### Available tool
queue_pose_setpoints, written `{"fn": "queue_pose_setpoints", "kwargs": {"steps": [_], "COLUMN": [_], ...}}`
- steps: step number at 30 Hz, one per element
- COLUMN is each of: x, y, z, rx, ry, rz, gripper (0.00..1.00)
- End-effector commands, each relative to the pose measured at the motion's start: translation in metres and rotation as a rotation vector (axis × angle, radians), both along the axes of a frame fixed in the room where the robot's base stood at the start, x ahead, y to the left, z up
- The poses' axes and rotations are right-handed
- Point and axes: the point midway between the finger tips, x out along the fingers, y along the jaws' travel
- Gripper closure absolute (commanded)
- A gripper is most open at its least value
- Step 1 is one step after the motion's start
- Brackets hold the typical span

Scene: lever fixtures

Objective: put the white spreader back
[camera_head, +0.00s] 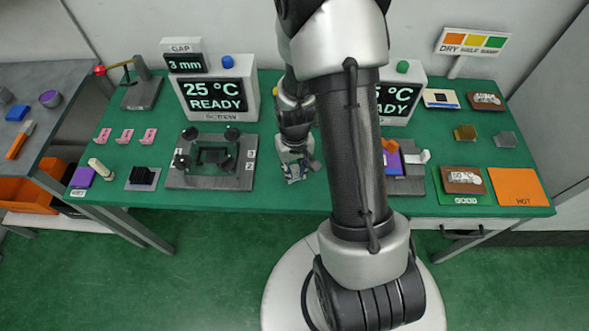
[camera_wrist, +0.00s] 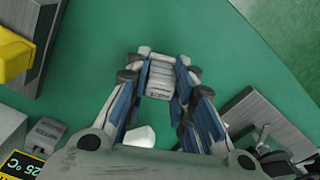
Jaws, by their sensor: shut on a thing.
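In the camera_head view my gripper (camera_head: 294,176) is low over the green table, right of the lever fixture; the held piece is too small to make out there. Whether it touches the table I cannot tell. A small white shape (camera_wrist: 140,136) shows beyond the fingers in the wrist view, partly hidden by my gripper.
The grey lever fixture (camera_head: 179,176) with black knobs stands left of my gripper. A READY display (camera_head: 217,95) stands behind. Right of my arm is a grey fixture (camera_head: 405,183) with purple and orange parts, partly hidden. Green table is bare around my gripper, near the front edge.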

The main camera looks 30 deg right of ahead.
Motion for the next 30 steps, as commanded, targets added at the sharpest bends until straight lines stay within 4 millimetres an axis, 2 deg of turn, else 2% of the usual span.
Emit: {"fn": "queue_pose_setpoints", "kwargs": {"steps": [6,7,15,25,30], "x": [0.0,0.0,0.0,0.0,0.001], "y": [0.0,0.0,0.0,0.0,0.0], "z": [-0.005,-0.004,-0.003,-0.001,0.018], "rx": [0.0,0.0,0.0,0.0,-0.001], "ry": [0.001,0.001,0.001,0.001,-0.003], "rz": [0.0,0.0,0.0,0.0,0.0], "gripper": [0.98,0.75,0.57,0.57,0.57]}}
